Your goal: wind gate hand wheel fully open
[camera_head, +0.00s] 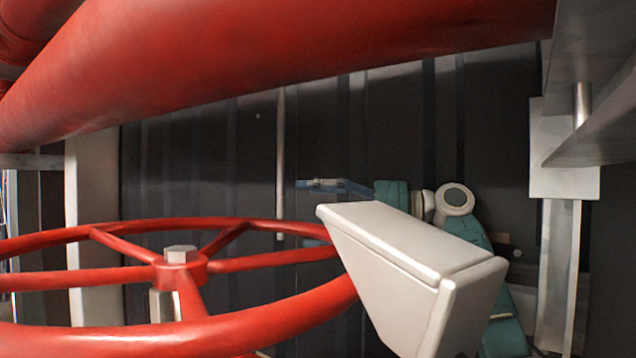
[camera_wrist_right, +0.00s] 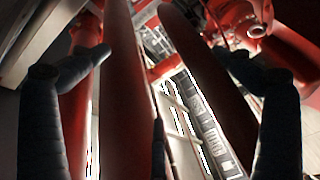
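The red hand wheel (camera_head: 180,268) fills the lower left of the head view. Its spokes meet at a hub with a pale hexagonal nut on top. Its left and near rim run out of the picture, and a pale block that may be mine covers part of its right side. My right gripper (camera_head: 318,184) is small in the head view, beyond the wheel's far right rim and seemingly well below it. In the right wrist view my right gripper (camera_wrist_right: 160,58) has its dark fingers wide apart. Red bars show between them, but no contact is visible. My left gripper is out of view.
A thick red pipe (camera_head: 260,60) crosses the top of the head view. A grey metal post (camera_head: 558,260) and bracket stand at the right, a pale post (camera_head: 92,190) at the left. A dark ribbed surface (camera_head: 200,180) lies behind.

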